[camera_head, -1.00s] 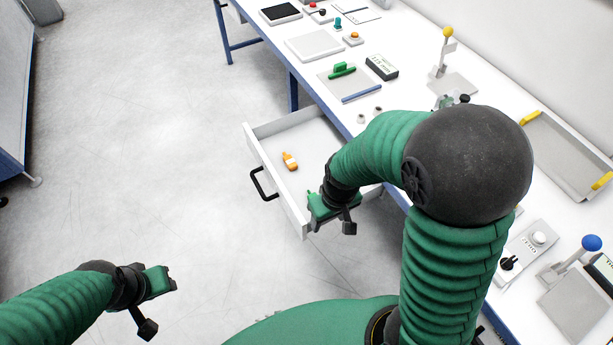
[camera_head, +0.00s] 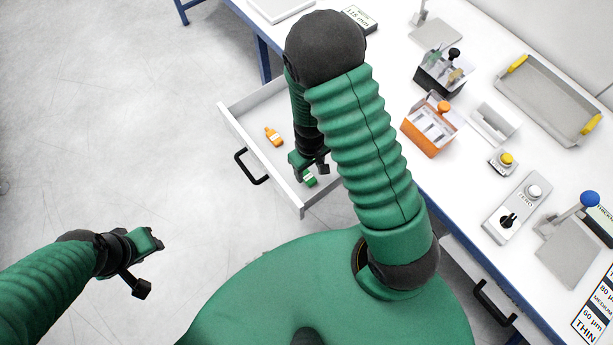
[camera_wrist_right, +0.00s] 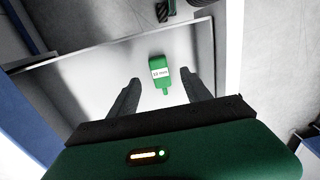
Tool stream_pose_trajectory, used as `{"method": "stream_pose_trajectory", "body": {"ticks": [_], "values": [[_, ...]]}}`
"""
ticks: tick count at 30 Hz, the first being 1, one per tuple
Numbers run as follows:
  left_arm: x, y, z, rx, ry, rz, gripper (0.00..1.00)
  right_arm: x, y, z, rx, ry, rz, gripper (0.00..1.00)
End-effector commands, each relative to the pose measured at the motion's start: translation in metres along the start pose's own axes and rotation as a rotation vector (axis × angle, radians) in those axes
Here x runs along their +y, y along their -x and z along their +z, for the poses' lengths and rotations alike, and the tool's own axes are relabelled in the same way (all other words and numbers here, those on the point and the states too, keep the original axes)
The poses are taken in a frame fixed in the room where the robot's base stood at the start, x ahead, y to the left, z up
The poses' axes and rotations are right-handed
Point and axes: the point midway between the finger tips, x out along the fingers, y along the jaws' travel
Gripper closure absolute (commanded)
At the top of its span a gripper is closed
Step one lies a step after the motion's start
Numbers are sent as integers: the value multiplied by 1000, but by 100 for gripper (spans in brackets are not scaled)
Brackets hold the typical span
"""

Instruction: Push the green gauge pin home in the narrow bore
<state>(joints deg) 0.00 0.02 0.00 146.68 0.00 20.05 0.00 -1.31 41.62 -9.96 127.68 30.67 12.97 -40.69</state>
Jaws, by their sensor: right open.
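The green gauge pin lies in the open drawer (camera_head: 262,110). Its green handle (camera_wrist_right: 161,72) has a white label with mm lettering, and its thin tip points toward my gripper. In the head view part of the pin (camera_head: 310,180) shows beside my right gripper (camera_head: 312,166). My right gripper is open and empty above the drawer. In the right wrist view the pin appears between its two dark fingers (camera_wrist_right: 160,80), with no visible contact. My left gripper (camera_head: 150,243) is over the floor, away from the bench; its jaws are unclear. I cannot make out the narrow bore.
An orange pin (camera_head: 272,136) lies in the same drawer. The drawer walls and black handle (camera_head: 250,167) are close to my right gripper. The bench carries an orange rack (camera_head: 428,135), a dark rack (camera_head: 440,80) and a grey tray (camera_head: 548,100). The floor at left is clear.

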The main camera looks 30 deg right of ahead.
Motion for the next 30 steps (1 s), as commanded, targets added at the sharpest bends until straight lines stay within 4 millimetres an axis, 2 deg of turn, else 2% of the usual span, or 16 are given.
{"method": "stream_pose_trajectory", "body": {"ticks": [4, 10, 18, 30], "values": [[0, -1, 0, 0, 0, 0, 64, 0, -16, -3, 0, 0, 0, 44], [0, -2, 0, 1, 0, 0, 64, 1, -50, -11, -1, -1, -1, 44], [0, -2, 0, 0, 0, 0, 64, 1, -55, -12, 2, -1, 0, 44], [0, -2, 0, 0, 0, 0, 64, 1, -55, -12, 2, 0, 0, 96]]}}
